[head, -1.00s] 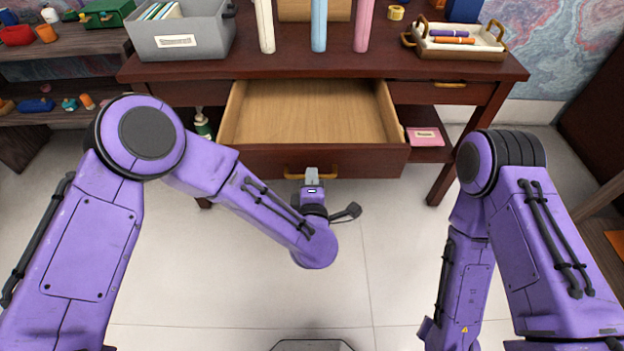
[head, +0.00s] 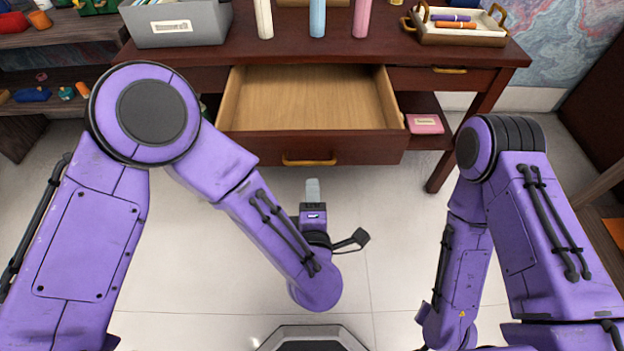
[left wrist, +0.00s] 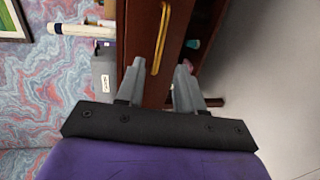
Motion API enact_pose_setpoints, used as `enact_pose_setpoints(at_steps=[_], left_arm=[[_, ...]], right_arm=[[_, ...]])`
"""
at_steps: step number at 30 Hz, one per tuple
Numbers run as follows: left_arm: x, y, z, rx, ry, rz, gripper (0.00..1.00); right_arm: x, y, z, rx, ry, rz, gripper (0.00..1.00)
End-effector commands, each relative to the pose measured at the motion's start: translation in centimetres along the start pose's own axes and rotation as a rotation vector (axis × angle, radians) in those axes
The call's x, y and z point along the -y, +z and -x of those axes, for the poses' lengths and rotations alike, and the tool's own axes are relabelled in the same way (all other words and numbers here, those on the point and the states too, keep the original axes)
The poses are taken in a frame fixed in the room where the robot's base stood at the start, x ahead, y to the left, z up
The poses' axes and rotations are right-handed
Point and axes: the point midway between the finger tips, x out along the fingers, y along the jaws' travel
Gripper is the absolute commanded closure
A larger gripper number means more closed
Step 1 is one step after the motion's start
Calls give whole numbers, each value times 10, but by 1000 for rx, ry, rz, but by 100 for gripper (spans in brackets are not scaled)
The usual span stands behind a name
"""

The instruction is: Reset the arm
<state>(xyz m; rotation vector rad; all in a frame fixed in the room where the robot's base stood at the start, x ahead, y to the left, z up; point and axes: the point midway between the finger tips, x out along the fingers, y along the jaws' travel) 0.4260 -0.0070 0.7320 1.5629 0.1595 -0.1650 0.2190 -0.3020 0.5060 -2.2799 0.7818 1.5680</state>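My left gripper (head: 313,190) is in front of the desk's open drawer, apart from it, over the floor. In the left wrist view its two fingers (left wrist: 160,88) are spread with nothing between them. The drawer (head: 310,100) is pulled out and looks empty inside. Its brass handle (head: 309,161) lies just beyond the left fingertips and also shows in the left wrist view (left wrist: 161,38). My right arm hangs folded at the right of the head view, and its gripper is out of the picture.
On the dark desk (head: 270,50) stand a grey bin (head: 177,25), several upright cylinders and a tray (head: 458,38) with markers. A pink box (head: 425,124) sits on the shelf below. A shelf of small items is at the left. The floor between my arms is clear.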

Motion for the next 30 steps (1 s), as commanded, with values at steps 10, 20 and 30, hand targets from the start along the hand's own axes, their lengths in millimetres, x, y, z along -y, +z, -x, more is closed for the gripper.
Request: enact_pose_setpoints(at_steps=[10, 20, 30], left_arm=[[0, 0, 6, -1, 0, 0, 63], [3, 6, 6, 31, -14, -55, 63], [144, -138, 40, 319, -566, -901, 63]], right_arm=[[0, 0, 0, 0, 0, 0, 57], [0, 0, 0, 0, 0, 0, 57], [-2, -12, 28, 0, 0, 0, 57]])
